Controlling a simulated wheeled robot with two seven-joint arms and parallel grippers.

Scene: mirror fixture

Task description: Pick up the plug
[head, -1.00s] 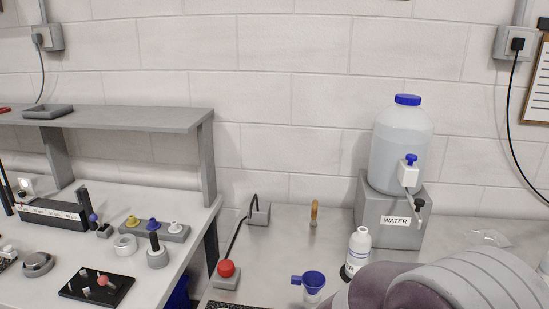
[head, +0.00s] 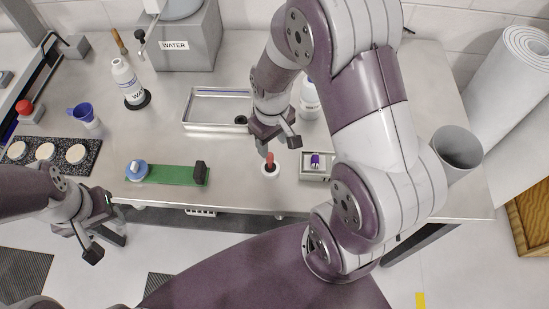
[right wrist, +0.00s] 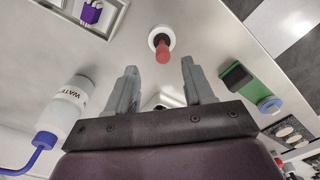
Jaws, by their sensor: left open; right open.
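A red upright piece (head: 270,161), which I take to be the plug, stands on a round white base (head: 271,170) near the table's front edge. My right gripper (head: 279,146) is open and empty, just above and behind it. In the right wrist view the red piece (right wrist: 162,52) shows beyond the gap between the open fingers (right wrist: 159,68), apart from them. My left gripper (head: 106,246) is open and empty, off the table's front edge at lower left.
A small tray with a purple item (head: 316,161) is right of the red piece. A green board (head: 180,175) lies to its left, and a metal basin (head: 215,108) behind. A white bottle (head: 309,100) stands close beside my right gripper. A grey cup (head: 457,150) stands at right.

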